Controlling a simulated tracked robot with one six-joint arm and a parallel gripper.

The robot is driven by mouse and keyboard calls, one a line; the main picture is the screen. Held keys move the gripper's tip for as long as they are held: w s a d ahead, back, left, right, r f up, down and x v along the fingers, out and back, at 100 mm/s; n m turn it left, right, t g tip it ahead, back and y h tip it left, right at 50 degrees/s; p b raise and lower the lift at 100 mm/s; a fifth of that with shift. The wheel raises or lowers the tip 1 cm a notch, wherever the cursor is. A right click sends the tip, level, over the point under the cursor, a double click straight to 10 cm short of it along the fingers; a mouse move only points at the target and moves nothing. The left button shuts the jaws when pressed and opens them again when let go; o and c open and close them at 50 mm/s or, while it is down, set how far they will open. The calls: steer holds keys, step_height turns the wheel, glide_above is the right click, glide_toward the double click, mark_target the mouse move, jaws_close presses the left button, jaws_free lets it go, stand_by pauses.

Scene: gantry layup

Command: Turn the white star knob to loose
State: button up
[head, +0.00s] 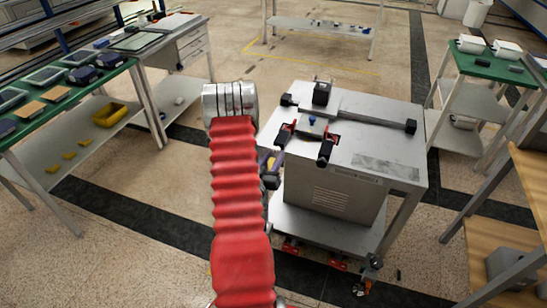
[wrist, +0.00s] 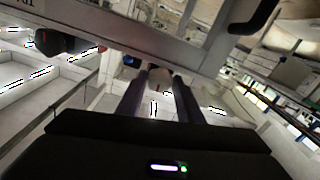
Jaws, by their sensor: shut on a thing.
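The white star knob (wrist: 159,77) shows in the wrist view as a small pale shape between the fingertips, at the side of the grey machine cart (wrist: 165,40). My gripper (wrist: 160,82) is shut on it, with one dark finger on each side. The fingers hide part of the knob, so its points and turn angle cannot be told. In the head view my gripper (head: 270,172) is at the left side of the grey cart (head: 385,145), partly hidden behind my red-sleeved arm. The knob cannot be made out there.
Black and red clamps (head: 327,148) and a black block (head: 321,94) sit on the cart top. A green-topped bench (head: 108,82) with trays stands left, a green-topped trolley (head: 490,68) right. In the wrist view a dark round part (wrist: 54,42) is left of the fingers.

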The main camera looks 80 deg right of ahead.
steer(key=o, duration=1.1)
steer(key=shift+c, duration=0.2)
steer(key=w+a, duration=0.1)
steer(key=a, duration=1.2)
steer(key=shift+w+a, duration=0.15)
steer(key=shift+a, duration=0.25)
